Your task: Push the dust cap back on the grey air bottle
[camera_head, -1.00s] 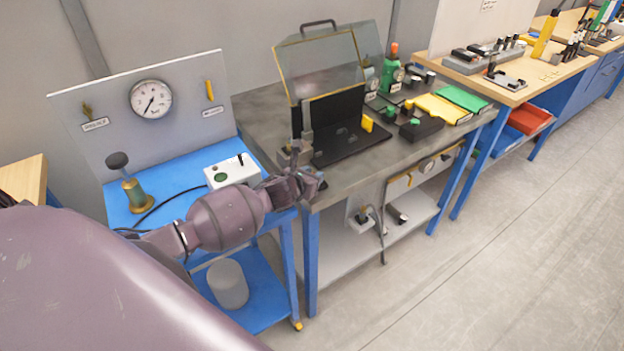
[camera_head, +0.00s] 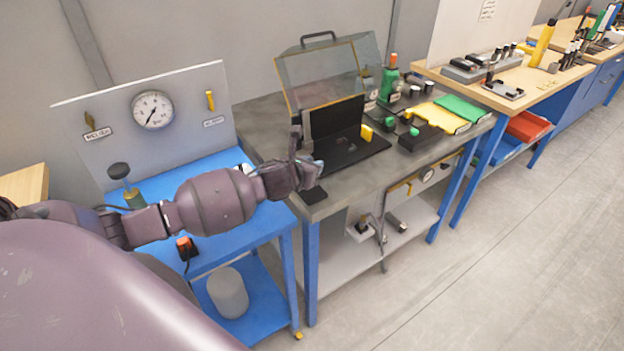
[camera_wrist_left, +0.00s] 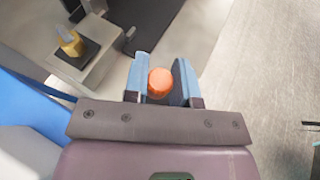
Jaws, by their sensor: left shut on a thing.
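My left gripper (camera_head: 310,168) is over the near left corner of the grey bench. In the left wrist view its blue fingers (camera_wrist_left: 160,85) are shut on a round orange cap (camera_wrist_left: 160,82); the cap is not clear in the head view. A greyish upright shape (camera_head: 369,86) stands at the back of the bench, partly behind a clear lid; I cannot tell if it is the grey air bottle. A green bottle (camera_head: 389,87) with an orange-red top stands beside it. My right gripper is not in view.
Yellow (camera_head: 437,116) and green (camera_head: 462,106) trays lie farther right. A blue cart (camera_head: 210,258) with a gauge panel (camera_head: 190,135) stands left. The floor at right is clear.

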